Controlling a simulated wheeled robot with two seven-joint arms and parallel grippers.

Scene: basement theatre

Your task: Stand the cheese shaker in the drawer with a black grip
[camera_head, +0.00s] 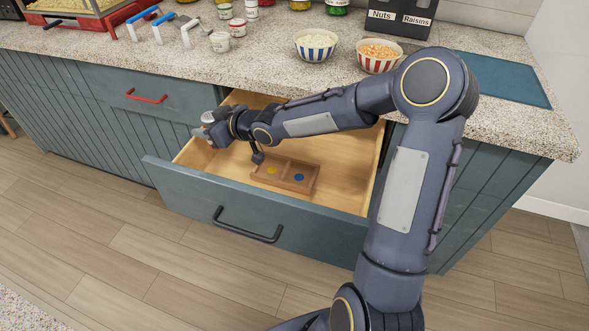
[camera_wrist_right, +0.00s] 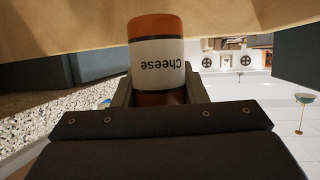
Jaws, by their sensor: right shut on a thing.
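The cheese shaker (camera_wrist_right: 158,65) has a white "Cheese" label and an orange-brown end; the lettering is upside down in the right wrist view. My right gripper (camera_wrist_right: 158,97) is shut on it. In the head view this gripper (camera_head: 202,127) is over the left part of the open drawer with a black grip (camera_head: 250,228), and I cannot make out the shaker there. The drawer has a teal front and a light wood inside. In the wrist view a wooden surface lies close beyond the shaker's orange end; I cannot tell if they touch. My left gripper is not in view.
In the drawer is a wooden holder (camera_head: 284,187) with two compartments, one with a yellow disc, one with a blue. A shut drawer with a red grip (camera_head: 147,96) is at left. The counter above carries two striped bowls (camera_head: 316,46), several jars and a black box (camera_head: 395,17).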

